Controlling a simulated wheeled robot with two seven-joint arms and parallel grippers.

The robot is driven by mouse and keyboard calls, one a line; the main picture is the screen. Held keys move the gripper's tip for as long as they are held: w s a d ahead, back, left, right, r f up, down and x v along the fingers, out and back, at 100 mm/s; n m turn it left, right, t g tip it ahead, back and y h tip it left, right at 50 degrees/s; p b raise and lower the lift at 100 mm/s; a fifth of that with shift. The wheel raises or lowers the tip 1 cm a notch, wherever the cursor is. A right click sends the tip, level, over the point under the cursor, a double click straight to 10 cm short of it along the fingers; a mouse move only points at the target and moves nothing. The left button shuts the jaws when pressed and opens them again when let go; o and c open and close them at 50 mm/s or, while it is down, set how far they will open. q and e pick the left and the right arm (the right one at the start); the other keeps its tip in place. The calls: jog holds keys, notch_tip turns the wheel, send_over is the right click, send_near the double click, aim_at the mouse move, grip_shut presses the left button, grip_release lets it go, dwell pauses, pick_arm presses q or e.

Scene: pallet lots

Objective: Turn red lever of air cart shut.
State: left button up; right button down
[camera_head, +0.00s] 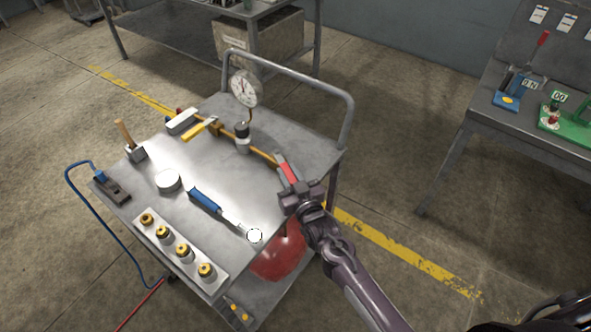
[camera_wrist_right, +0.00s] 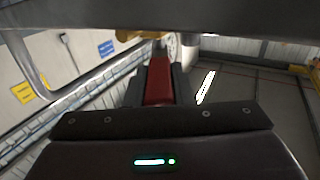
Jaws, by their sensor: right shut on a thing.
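The red lever (camera_head: 289,173) sits at the right end of a brass pipe (camera_head: 262,156) on the grey cart (camera_head: 210,165). My right gripper (camera_head: 287,170) reaches in from the lower right and is shut on the red lever. In the right wrist view the red lever (camera_wrist_right: 158,82) lies between the two dark fingers (camera_wrist_right: 158,88). The gripper hides part of the lever and its joint. A yellow lever (camera_head: 199,129) and a round dial gauge (camera_head: 245,89) are on the same pipe. My left gripper is not in view.
The cart top holds a hammer (camera_head: 129,141), a white puck (camera_head: 168,181), a blue-handled wrench (camera_head: 205,201) and a plate of brass fittings (camera_head: 178,247). A red tank (camera_head: 279,254) is below. The cart's handle (camera_head: 345,120) rises behind. A workbench (camera_head: 530,131) stands right.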

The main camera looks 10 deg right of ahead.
jog(key=shift+s+a+m+h, duration=0.1)
jog(key=shift+a+m+h, duration=0.25)
jog(key=shift+h, duration=0.3)
jog(key=shift+a+m+h, duration=0.25)
jog(key=shift+m+h, duration=0.2)
jog(key=shift+h, duration=0.2)
jog(key=c, duration=1.2)
grip_release()
jog(key=shift+c, duration=0.2)
jog(key=s+b, duration=0.1)
jog(key=s, duration=0.6)
jog(key=shift+s+d, duration=0.2)
jog(key=shift+s, duration=0.2)
